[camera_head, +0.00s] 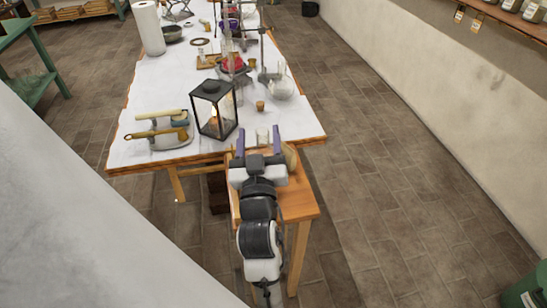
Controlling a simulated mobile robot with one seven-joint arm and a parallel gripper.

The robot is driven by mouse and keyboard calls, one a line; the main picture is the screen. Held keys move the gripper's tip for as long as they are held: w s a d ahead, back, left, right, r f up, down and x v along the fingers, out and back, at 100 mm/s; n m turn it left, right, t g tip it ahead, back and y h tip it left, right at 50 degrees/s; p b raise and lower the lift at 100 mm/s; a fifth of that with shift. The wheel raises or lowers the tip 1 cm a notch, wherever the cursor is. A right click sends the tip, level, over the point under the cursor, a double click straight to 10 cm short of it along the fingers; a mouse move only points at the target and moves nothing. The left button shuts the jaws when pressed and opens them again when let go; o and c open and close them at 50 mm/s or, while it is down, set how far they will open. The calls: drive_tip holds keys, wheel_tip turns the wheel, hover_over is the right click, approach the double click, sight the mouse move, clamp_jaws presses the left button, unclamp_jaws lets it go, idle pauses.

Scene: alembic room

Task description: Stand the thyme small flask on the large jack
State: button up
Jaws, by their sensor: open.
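My gripper (259,141) is open, its two purple fingers reaching over the small wooden side table (300,201) at the near edge of the long table. A small pale glass vessel (262,134) shows between or just beyond the fingertips; I cannot tell whether it is the thyme small flask, and no label is readable. My gripper is not closed on it. At the far left end of the long table is a frame with crossed legs (176,10), which may be a jack. I cannot tell whether it is the large one.
A tan object (290,155) is beside my gripper. Floor is clear at right.

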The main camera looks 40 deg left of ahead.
wheel_tip(320, 180, down, 7)
drive_tip(key=s+d+m+g+h, duration=0.1)
drive_tip(key=s+g+h, duration=0.1)
drive_tip(key=g, duration=0.1)
drive_tip(key=b, duration=0.2)
approach(262, 130)
drive_tip(key=x, duration=0.5)
drive_tip(key=shift+s+a+f, duration=0.15)
drive_tip(key=shift+a+f, duration=0.1)
drive_tip(key=x, duration=0.1)
drive_tip(key=p+x, duration=0.1)
drive_tip(key=x, duration=0.1)
drive_tip(key=p+x, duration=0.1)
drive_tip(key=shift+w+d+r, duration=0.1)
drive_tip(key=shift+w+r, duration=0.25)
drive_tip(key=shift+w, duration=0.15)
drive_tip(key=shift+w+a+f, duration=0.15)
drive_tip(key=shift+w+a, duration=0.15)
drive_tip(key=shift+w, duration=0.1)
clamp_jaws()
